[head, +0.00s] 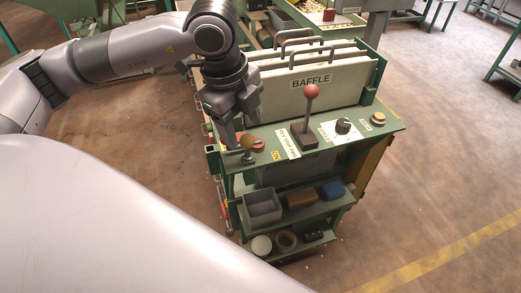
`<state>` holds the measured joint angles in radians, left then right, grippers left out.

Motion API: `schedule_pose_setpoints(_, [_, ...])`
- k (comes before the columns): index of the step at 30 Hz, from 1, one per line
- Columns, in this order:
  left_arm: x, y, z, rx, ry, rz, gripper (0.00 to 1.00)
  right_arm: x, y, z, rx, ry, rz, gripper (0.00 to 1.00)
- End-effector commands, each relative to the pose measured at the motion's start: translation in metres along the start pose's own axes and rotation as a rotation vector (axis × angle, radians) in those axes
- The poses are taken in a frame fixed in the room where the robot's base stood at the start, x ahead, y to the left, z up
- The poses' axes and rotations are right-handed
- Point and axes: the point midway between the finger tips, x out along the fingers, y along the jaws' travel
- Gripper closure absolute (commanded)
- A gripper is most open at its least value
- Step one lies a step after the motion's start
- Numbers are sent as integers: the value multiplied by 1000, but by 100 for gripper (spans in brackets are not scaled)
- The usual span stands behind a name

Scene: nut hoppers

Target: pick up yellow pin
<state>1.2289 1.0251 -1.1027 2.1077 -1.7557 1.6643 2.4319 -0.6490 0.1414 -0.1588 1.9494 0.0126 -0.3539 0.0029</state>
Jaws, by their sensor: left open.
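A small pin with a dull yellow round head (248,142) stands at the left end of the green machine's top panel (385,131). My left gripper (238,130) is open, pointing down close above and beside the yellow head. Its fingers partly cover that corner, and I cannot tell whether they touch the pin. Nothing shows held in it. My right gripper is not in view.
A red-knobbed lever (311,92), a black dial (343,126) and a yellowish button (378,119) stand on the panel. White baffle plates (312,95) rise behind. Lower shelves hold a grey bin (262,208), a brown block (300,199) and a blue block (333,190).

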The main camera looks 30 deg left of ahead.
Motion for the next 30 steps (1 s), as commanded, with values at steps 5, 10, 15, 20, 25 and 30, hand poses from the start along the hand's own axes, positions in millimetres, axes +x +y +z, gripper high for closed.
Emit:
schedule_pose_setpoints(5, [1,-1,10,-35,-43,-9,37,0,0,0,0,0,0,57])
schedule_pose_setpoints(10, [18,-2,10,-34,-42,-9,37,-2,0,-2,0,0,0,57])
schedule_pose_setpoints(15, [40,-3,8,-32,-41,-7,37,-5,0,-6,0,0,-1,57])
schedule_pose_setpoints(20, [62,-4,9,-33,-40,-8,37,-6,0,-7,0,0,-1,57])
schedule_pose_setpoints(25, [68,-4,9,-32,-39,-10,37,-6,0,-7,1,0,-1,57])
schedule_pose_setpoints(30, [68,-4,9,-31,-39,-10,47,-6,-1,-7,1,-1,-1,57])
